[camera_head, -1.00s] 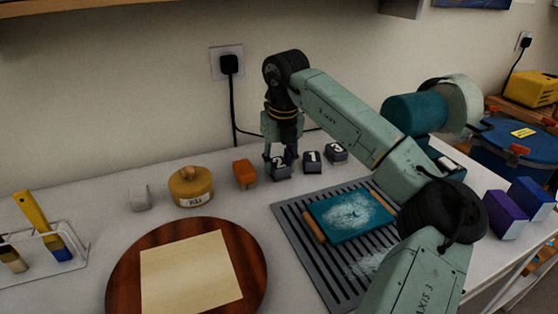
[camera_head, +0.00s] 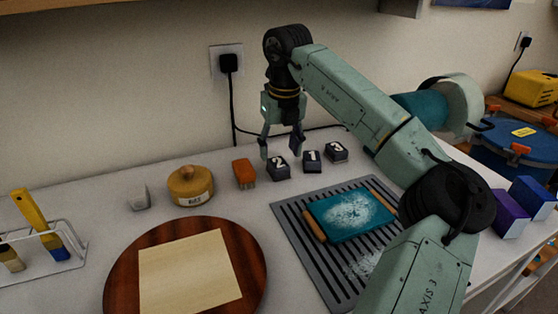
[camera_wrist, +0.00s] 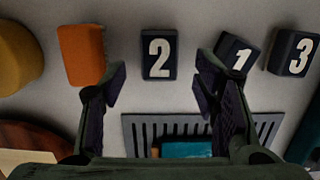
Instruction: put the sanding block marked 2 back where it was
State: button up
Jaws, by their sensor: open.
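The sanding block marked 2 (camera_head: 278,168) is a dark block with a white numeral. It stands on the table between the orange block and the block marked 1, and it also shows in the wrist view (camera_wrist: 159,54). My gripper (camera_head: 281,154) is open and empty, just above block 2. In the wrist view its fingers (camera_wrist: 160,82) are spread to either side of that block, apart from it. The block marked 1 (camera_head: 312,162) and the block marked 3 (camera_head: 336,152) stand to its right.
An orange block (camera_head: 244,174), a round wooden-lidded tub (camera_head: 191,186) and a pale block (camera_head: 138,197) stand to the left. A grey slatted mat (camera_head: 292,227) with a teal board (camera_head: 345,214) lies in front. A round wooden board (camera_head: 124,275) bears a paper sheet.

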aim_at(282, 167)
notch_tip(282, 167, up, 8)
jog(key=s, duration=0.1)
jog(key=shift+d+f, duration=0.15)
jog(key=shift+d, duration=0.05)
